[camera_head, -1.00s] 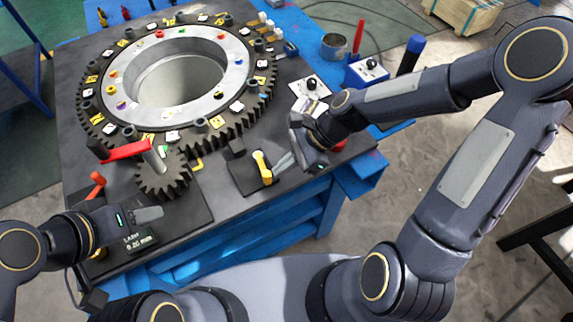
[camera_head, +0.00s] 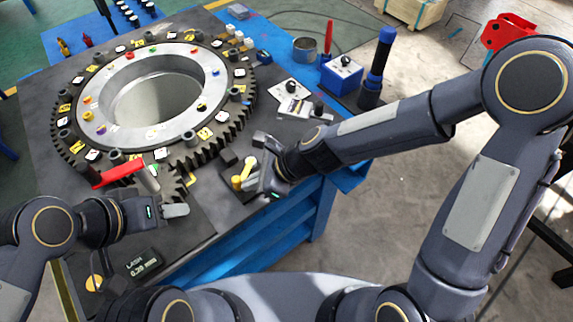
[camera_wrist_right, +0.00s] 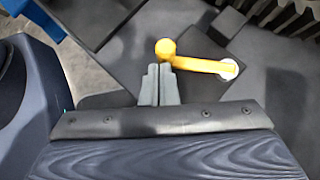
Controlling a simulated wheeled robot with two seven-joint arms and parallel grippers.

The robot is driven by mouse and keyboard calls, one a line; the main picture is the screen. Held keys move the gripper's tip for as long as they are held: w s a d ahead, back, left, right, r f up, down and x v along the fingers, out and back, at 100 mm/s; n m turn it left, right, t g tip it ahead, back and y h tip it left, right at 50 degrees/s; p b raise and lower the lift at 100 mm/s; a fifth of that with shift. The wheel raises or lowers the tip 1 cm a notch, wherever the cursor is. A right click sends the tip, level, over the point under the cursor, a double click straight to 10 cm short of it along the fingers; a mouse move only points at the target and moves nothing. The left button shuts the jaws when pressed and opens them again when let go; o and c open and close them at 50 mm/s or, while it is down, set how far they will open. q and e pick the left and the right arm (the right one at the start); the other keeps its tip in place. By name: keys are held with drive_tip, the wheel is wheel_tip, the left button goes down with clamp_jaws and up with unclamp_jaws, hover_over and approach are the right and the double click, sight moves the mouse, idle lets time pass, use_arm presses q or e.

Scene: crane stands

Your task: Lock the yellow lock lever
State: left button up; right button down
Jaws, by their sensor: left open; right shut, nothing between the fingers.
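The yellow lock lever (camera_head: 244,174) sits on a dark block near the table's front edge. In the right wrist view, the lever (camera_wrist_right: 200,64) has a round knob at its left end and a white round pivot (camera_wrist_right: 229,69) at its right end. My right gripper (camera_wrist_right: 160,70) is shut and empty. Its fingertips are right at the knob; I cannot tell if they touch it. In the head view, my right gripper (camera_head: 257,182) is just right of the lever. My left gripper (camera_head: 178,210) is open and empty, low over the table's front left part.
A big toothed ring (camera_head: 150,100) fills the table's left and middle. A red handle (camera_head: 118,173) stands by a small gear near my left gripper. A display box (camera_head: 140,265) is at the front. A blue box (camera_head: 341,74) and a blue-handled tool (camera_head: 380,60) stand at the back right.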

use_arm(q)
drive_tip(key=shift+r, duration=0.1)
use_arm(e)
drive_tip(key=shift+a, duration=0.7)
use_arm(q)
drive_tip(key=shift+d, duration=0.1)
use_arm(e)
drive_tip(key=shift+a, duration=0.1)
use_arm(q)
drive_tip(key=shift+r, duration=0.1)
use_arm(e)
drive_tip(key=shift+r, duration=0.15)
